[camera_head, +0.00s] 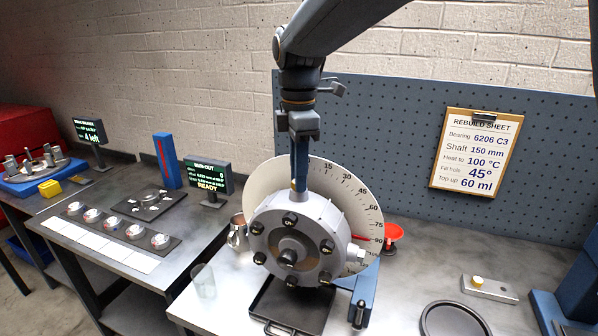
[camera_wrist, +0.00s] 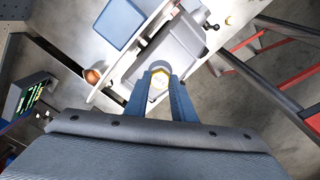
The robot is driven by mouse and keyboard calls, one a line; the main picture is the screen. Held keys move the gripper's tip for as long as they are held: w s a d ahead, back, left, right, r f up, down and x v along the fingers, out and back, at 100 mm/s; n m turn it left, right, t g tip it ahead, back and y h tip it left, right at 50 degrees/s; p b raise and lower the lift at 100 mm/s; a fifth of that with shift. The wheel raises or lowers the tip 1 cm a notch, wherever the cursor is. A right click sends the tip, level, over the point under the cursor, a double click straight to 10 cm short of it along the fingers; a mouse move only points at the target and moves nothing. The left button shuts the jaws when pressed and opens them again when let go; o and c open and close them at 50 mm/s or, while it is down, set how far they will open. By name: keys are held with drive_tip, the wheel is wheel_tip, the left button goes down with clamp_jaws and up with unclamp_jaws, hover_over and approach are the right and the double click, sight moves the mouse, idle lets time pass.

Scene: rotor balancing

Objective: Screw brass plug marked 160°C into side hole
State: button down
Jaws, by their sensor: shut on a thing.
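The grey round housing (camera_head: 297,238) stands upright on the bench in front of a white degree dial (camera_head: 340,190), with bolts around its face. My gripper (camera_head: 297,186) points down at the top of the housing's rim in the head view. In the wrist view, my gripper (camera_wrist: 159,84) is shut on the yellowish hex-headed brass plug (camera_wrist: 158,91), which sits between the fingertips over the grey housing (camera_wrist: 172,55). The plug's marking is not readable, and its lower end is hidden, so I cannot tell how deep it sits.
A rebuild sheet (camera_head: 470,152) hangs on the blue pegboard. A black tray (camera_head: 290,310) lies below the housing; a clear cup (camera_head: 204,282) and metal jug (camera_head: 238,232) stand left. A red funnel (camera_head: 393,233) and a small block with a brass knob (camera_head: 489,290) are right.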

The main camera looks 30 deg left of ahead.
drive_tip(key=shift+f+m, duration=0.1)
drive_tip(key=shift+m, duration=0.3)
drive_tip(key=m, duration=0.7)
drive_tip(key=shift+m, duration=0.4)
drive_tip(key=m, duration=0.4)
drive_tip(key=shift+f+m, duration=0.1)
drive_tip(key=shift+m, duration=0.3)
drive_tip(key=m, duration=0.4)
drive_tip(key=shift+m, duration=0.8)
